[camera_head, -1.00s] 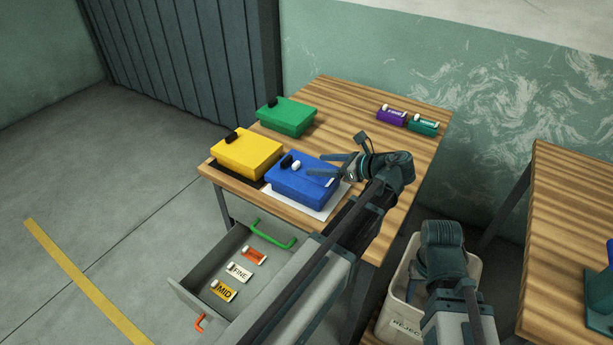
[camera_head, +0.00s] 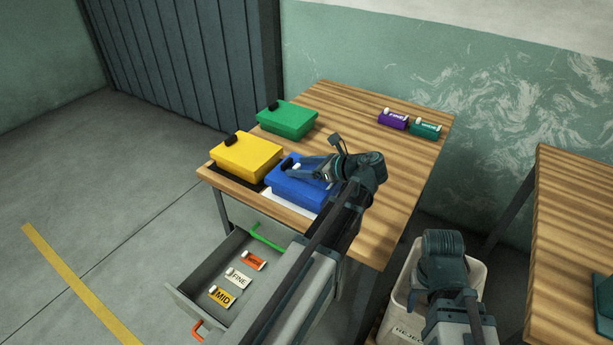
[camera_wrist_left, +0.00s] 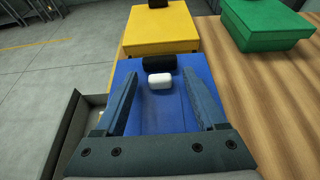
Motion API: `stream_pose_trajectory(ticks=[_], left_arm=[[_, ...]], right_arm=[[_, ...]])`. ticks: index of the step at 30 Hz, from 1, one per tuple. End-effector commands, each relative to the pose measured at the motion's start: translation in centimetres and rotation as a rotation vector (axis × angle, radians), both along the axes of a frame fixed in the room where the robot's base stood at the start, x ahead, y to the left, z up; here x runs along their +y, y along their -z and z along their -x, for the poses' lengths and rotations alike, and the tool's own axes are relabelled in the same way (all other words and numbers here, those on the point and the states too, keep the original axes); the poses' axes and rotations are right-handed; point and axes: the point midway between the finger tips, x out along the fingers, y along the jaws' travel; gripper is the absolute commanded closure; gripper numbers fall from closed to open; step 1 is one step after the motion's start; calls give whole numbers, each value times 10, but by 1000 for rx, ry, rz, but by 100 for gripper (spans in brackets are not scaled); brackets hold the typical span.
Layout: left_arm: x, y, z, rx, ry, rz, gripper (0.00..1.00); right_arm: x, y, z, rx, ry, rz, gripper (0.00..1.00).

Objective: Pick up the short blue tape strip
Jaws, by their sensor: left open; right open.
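A blue box (camera_head: 288,192) sits at the table's front left. In the left wrist view its blue top (camera_wrist_left: 160,115) carries a black knob (camera_wrist_left: 159,62) and, just nearer, a small white block (camera_wrist_left: 159,81). I cannot make out a separate blue tape strip against the blue top. My left gripper (camera_head: 294,171) is open above the box. In the wrist view its two fingers (camera_wrist_left: 160,76) stand either side of the white block, apart from it, with nothing held. My right arm's wrist shows at lower right, but its fingers are hidden.
A yellow box (camera_head: 247,156) and a green box (camera_head: 288,119) stand beyond. Purple (camera_head: 392,119) and teal (camera_head: 426,130) labelled pieces lie at the table's back. An open drawer (camera_head: 182,298) with several tags is below. A reject bin (camera_head: 398,300) stands at right.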

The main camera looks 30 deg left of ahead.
Motion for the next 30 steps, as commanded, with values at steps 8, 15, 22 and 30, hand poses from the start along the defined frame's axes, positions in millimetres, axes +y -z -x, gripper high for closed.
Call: stream_pose_trajectory(ticks=[8,15,22,30], left_arm=[[-1,-1,0,0,0,0,60],[-1,-1,0,0,0,0,100],[-1,-1,0,0,0,0,100],[0,-4,0,0,0,0,100]], right_arm=[[0,-1,0,0,0,0,50],[0,-1,0,0,0,0,50],[0,-1,0,0,0,0,50],[0,-4,0,0,0,0,50]])
